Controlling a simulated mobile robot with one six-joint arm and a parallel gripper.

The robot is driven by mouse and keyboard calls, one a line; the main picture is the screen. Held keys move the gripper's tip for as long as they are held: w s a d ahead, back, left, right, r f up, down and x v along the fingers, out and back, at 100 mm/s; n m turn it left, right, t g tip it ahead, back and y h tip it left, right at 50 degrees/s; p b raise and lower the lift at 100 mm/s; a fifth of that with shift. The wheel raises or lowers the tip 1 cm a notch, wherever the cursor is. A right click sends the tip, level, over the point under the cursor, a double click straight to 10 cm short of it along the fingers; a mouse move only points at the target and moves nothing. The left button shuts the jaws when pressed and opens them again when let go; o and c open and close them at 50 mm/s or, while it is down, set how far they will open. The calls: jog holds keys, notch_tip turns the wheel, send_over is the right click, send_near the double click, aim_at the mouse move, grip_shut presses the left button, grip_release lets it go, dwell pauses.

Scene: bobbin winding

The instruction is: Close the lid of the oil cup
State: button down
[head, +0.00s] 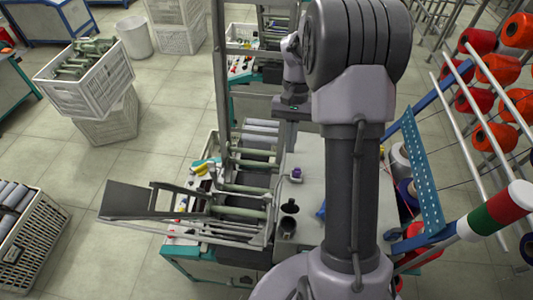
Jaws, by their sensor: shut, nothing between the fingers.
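The oil cup (287,226) looks like a small dark round cup on the grey machine table, right of the winding frame. A dark round piece (289,208), which looks like its lid, stands raised at the cup's far side, so the cup seems open. My gripper (291,110) is at the far end of my arm, beyond the table's far part and well away from the cup. It is small in view and its fingers are hard to make out. It is shut and holds nothing.
The winding machine (240,212) with grey-green rollers stands left of the cup. A small purple item (296,174) and a blue item (321,212) sit near it. A blue perforated bar (424,170) and a rack of orange spools (497,68) stand to the right.

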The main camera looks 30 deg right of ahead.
aim_at(291, 206)
jog(key=s+a+f+b, duration=0.2)
jog(key=s+a+f, duration=0.1)
jog(key=s+f, duration=0.5)
jog(key=shift+s+a, duration=0.15)
jog(key=shift+s, duration=0.4)
